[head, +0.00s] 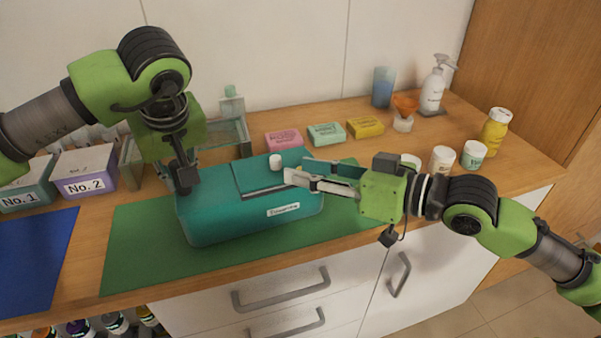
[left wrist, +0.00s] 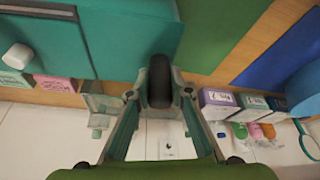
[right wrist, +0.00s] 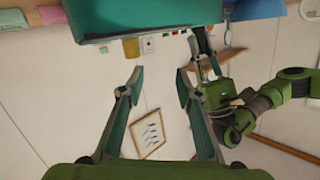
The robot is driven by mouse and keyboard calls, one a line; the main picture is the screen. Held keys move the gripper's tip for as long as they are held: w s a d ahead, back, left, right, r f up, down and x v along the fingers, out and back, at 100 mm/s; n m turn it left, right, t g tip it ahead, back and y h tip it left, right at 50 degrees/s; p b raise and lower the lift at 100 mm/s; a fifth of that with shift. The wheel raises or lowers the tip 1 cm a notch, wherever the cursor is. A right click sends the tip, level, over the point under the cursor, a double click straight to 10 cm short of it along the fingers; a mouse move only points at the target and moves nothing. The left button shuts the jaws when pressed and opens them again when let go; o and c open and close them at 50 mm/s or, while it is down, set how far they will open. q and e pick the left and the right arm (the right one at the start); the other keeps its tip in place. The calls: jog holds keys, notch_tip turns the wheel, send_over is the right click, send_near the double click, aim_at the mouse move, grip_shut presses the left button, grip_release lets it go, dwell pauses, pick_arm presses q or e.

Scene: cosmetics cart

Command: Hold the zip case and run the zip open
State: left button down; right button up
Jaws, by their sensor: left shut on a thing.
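The teal zip case (head: 250,218) lies on the green mat, its white label facing the front. A white block, perhaps the zip pull (head: 275,161), stands on its top; it also shows in the left wrist view (left wrist: 17,56). My left gripper (head: 186,182) points down at the case's left end. It is shut on a dark rounded tab (left wrist: 160,82) there. My right gripper (head: 297,170) is open and empty, reaching from the right over the case top, its tips just right of the white block. In the right wrist view the case (right wrist: 150,15) is beyond the parted fingers.
Pink, mint and yellow boxes (head: 325,134) stand behind the case. White jars (head: 442,160), a yellow bottle (head: 495,132) and a pump bottle (head: 432,90) are at the right. Boxes marked No. 1 and No. 2 (head: 86,170) and a blue mat (head: 38,250) are at the left.

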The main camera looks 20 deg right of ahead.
jog(key=s+d+f+n+t, duration=0.1)
jog(key=s+d+f+t, duration=0.1)
jog(key=s+d+f, duration=0.2)
jog(key=d, duration=0.3)
jog(key=shift+s+d+f+n+t, duration=0.15)
jog(key=shift+s+f+n+t, duration=0.1)
jog(key=shift+s+n+t, duration=0.05)
jog(key=shift+w, duration=0.1)
jog(key=shift+x, duration=5.9)
grip_shut()
